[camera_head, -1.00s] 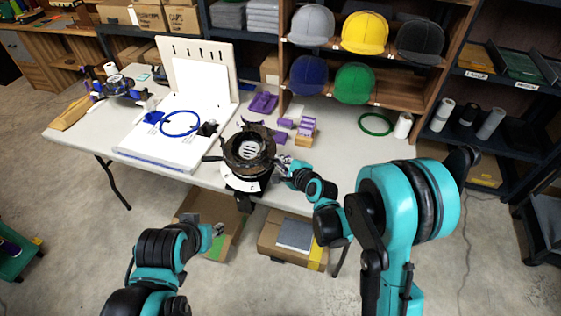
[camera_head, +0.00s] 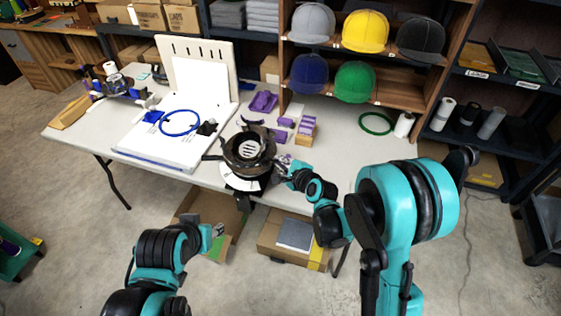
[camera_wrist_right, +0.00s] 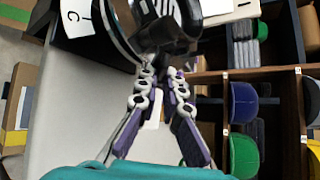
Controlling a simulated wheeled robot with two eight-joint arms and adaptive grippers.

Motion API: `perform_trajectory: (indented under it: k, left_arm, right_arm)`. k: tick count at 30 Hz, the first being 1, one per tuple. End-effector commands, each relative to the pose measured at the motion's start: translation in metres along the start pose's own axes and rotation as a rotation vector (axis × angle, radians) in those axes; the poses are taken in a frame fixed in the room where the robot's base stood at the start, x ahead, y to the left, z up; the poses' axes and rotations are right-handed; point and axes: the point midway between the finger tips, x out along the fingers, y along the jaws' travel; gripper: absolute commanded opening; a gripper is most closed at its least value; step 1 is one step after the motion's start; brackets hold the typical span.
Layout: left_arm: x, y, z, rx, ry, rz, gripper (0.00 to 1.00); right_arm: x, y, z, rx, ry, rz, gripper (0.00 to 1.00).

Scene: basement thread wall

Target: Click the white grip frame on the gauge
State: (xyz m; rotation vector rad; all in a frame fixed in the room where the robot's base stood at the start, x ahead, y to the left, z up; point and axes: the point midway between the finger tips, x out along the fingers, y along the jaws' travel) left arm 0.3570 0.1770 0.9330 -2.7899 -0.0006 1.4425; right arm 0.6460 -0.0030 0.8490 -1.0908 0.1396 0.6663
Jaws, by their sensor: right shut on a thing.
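The dark round gauge (camera_head: 250,147) stands at the table's front edge, with a slotted light disc inside. The white grip frame (camera_head: 239,183) shows as a pale curved band low around it; how it is seated is hidden. My right gripper (camera_head: 284,168) is at the gauge's right side, shut on what appears to be the frame. In the right wrist view, its purple-and-grey fingers (camera_wrist_right: 158,72) meet near a dark round body at the top; the contact is hard to see. My left gripper (camera_head: 209,240) is low in front of the table, its fingers unclear.
A blue hoop (camera_head: 180,123) lies on a white board left of the gauge. Purple blocks (camera_head: 285,123) and a green ring (camera_head: 375,124) lie to the right. A cap shelf (camera_head: 425,110) stands behind.

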Motion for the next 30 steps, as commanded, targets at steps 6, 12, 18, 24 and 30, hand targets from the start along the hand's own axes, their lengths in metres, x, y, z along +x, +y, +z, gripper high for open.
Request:
perform_trajectory:
  k: [6,12,18,24,30]
  left_arm:
    - [0.001,0.0,0.001,0.0,0.0,0.0,0.4]
    - [0.001,0.0,0.001,0.0,0.0,0.0,0.4]
    - [0.001,0.0,0.001,0.0,0.0,0.0,0.4]
    - [-0.001,0.0,0.003,0.0,0.003,0.0,0.4]
    - [-0.001,0.0,0.003,0.0,0.003,0.0,0.4]
  right_arm:
    - [0.002,0.002,-0.002,0.001,0.0,-0.001,0.0]
    - [0.002,0.002,-0.002,0.0,0.0,0.0,0.31]
    - [0.002,0.003,-0.002,-0.001,0.0,0.001,0.31]
    - [-0.011,0.002,-0.003,0.001,0.002,0.0,0.31]
    - [-0.052,0.002,-0.003,0.001,0.002,-0.001,0.31]
